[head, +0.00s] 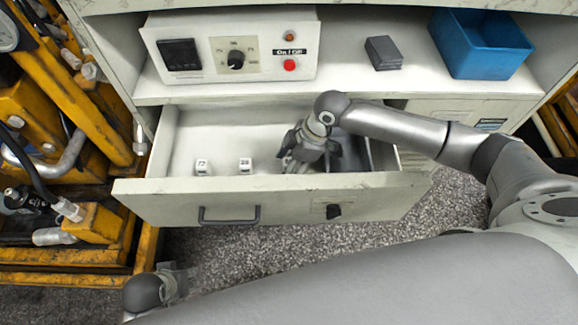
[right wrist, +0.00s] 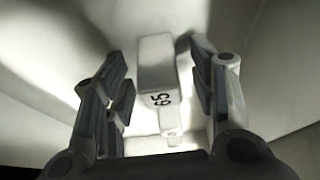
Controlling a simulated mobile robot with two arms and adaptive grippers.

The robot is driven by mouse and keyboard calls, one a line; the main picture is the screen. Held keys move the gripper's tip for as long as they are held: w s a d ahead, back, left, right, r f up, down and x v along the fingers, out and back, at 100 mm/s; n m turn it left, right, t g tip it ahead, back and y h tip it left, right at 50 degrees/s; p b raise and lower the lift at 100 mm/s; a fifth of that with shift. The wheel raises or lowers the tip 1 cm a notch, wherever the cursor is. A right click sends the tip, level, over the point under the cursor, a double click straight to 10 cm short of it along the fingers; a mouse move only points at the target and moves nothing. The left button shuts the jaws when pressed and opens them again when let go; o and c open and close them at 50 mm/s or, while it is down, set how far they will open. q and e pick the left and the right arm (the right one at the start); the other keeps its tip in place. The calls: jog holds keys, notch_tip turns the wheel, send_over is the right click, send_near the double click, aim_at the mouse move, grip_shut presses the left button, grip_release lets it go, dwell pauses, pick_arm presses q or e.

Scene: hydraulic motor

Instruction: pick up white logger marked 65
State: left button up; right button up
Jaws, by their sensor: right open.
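The white logger marked 65 (right wrist: 157,62) shows in the right wrist view as a small white block with black digits, standing between the fingers of my right gripper (right wrist: 163,90). Gaps show between it and the fingers on both sides. In the head view my right gripper (head: 297,160) reaches down into the open drawer (head: 172,205); there the logger is hidden behind it. The gripper is open and empty. Part of my left gripper (head: 177,280) shows low at the left in the head view, away from the drawer; its fingers are not clear.
Two other white loggers, one at left (head: 202,167) and one nearer the gripper (head: 245,165), stand in the drawer. Above are a control box (head: 205,75), a dark grey block (head: 383,53) and a blue bin (head: 480,45). The drawer walls surround my right gripper.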

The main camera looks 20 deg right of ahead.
jog(key=shift+c, duration=0.2)
jog(key=c, duration=1.1)
jog(key=shift+r, duration=0.1)
